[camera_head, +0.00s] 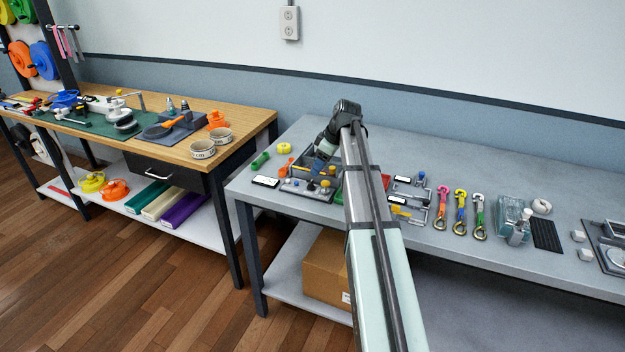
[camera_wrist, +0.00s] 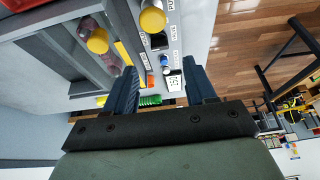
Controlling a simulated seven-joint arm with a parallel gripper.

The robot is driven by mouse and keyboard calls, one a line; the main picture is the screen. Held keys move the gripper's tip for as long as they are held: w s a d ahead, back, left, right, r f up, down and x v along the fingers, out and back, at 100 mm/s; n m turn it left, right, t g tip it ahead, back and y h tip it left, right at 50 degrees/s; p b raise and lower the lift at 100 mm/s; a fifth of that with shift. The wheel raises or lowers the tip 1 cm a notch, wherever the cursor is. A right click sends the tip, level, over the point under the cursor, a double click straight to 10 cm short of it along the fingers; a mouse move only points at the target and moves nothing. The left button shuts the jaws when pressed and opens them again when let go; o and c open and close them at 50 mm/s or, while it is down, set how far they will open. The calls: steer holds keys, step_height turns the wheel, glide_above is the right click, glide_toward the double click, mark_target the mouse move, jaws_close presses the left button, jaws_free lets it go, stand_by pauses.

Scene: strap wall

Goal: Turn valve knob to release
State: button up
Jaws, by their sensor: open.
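My gripper (camera_wrist: 160,73) is open, with its two dark blue fingers apart and nothing held between them. In the wrist view a grey labelled panel (camera_wrist: 182,42) lies beyond the fingertips. A small knob with a blue part (camera_wrist: 165,61) shows between the fingers; I cannot tell whether this is the valve knob. A larger yellow knob (camera_wrist: 152,18) stands beyond it on the same panel. In the head view my gripper (camera_head: 317,170) points down over the panel (camera_head: 295,187) on the grey bench. The yellow knob (camera_head: 325,184) shows just below the fingers. No contact is visible.
A grey tray-like frame with another yellow knob (camera_wrist: 98,41) lies left of the fingers in the wrist view. A green handle (camera_head: 260,161), a yellow ring (camera_head: 284,148) and an orange item (camera_head: 286,169) lie nearby. Colored straps with hooks (camera_head: 460,212) lie to the right.

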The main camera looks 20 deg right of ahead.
mark_target(311, 181)
steer(key=x, duration=0.7)
steer(key=shift+f, duration=0.1)
jaws_close()
stand_by(0.5)
